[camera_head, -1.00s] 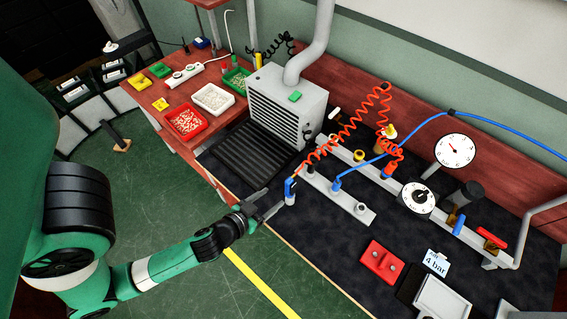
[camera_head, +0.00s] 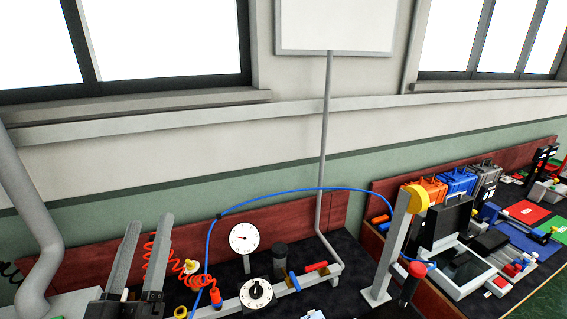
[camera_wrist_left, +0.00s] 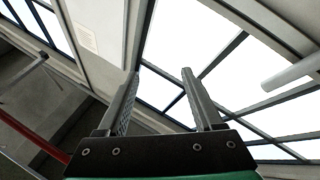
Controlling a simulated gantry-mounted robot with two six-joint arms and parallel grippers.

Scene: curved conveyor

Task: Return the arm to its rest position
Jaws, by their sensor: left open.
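My left gripper (camera_head: 145,260) shows at the lower left of the head view, its two grey fingers pointing up and standing apart. Nothing is between them. Behind it in the picture are the coiled orange hose (camera_head: 160,262) and the bench fittings; I see no contact with them. In the left wrist view the open fingers (camera_wrist_left: 160,95) point toward windows and wall, with empty space between them. The rest of the left arm is out of the head view. My right gripper is not in view.
A white dial gauge (camera_head: 244,238) and a second dial (camera_head: 257,294) stand on the bench with a blue hose (camera_head: 290,190). A grey post with a yellow top (camera_head: 394,245) stands to the right. A grey duct (camera_head: 28,200) rises at the left.

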